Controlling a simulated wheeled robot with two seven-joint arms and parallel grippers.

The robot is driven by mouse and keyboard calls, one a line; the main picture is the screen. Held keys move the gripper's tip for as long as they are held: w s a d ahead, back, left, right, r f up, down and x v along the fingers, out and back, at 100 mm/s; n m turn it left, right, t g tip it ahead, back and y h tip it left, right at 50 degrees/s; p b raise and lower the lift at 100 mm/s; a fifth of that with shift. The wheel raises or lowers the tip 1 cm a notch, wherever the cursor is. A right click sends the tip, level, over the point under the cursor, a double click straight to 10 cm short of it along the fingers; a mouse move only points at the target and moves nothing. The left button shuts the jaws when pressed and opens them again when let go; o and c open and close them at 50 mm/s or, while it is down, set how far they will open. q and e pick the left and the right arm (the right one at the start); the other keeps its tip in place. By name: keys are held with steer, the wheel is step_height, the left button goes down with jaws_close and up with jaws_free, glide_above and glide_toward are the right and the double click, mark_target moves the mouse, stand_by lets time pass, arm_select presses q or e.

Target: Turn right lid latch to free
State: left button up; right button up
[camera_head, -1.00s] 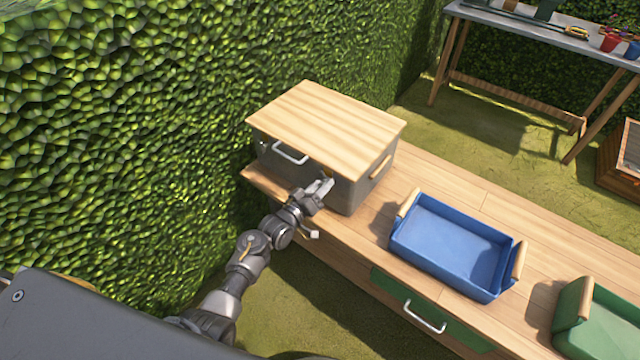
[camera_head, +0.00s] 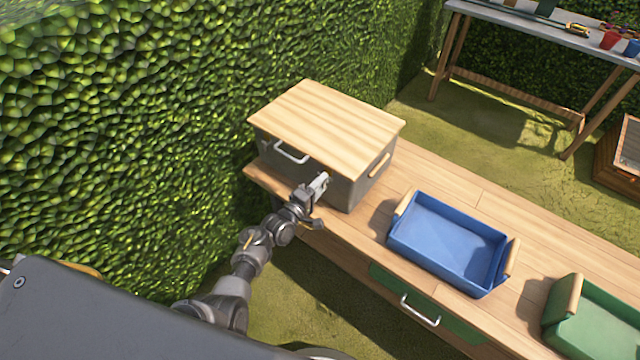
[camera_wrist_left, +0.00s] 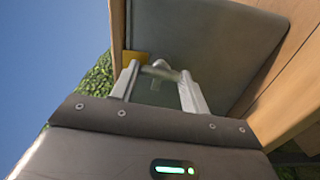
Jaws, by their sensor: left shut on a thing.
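A grey box (camera_head: 345,192) with a pale wooden lid (camera_head: 328,125) stands at the far left end of the wooden bench. A white handle (camera_head: 291,153) is on the left part of its front. My left gripper (camera_head: 322,181) is at the right part of the front, just under the lid edge. In the left wrist view its two fingers (camera_wrist_left: 160,85) are on either side of a small grey metal latch (camera_wrist_left: 160,68), and it is shut on it. A yellow plate (camera_wrist_left: 133,57) shows beside the latch. The fingers hide much of the latch in the head view.
A blue tray (camera_head: 402,238) stands right of the box on the bench (camera_head: 480,195), and a green tray (camera_head: 560,330) further right. A tall hedge (camera_head: 130,130) is close on the left. A table (camera_head: 540,30) with pots stands at the back right.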

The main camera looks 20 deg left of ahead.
arm_select(q)
steer(key=shift+n, duration=0.5)
steer(key=o, duration=1)
steer(key=v, duration=1)
steer(key=shift+s+a, duration=0.15)
steer(key=shift+s, duration=0.2)
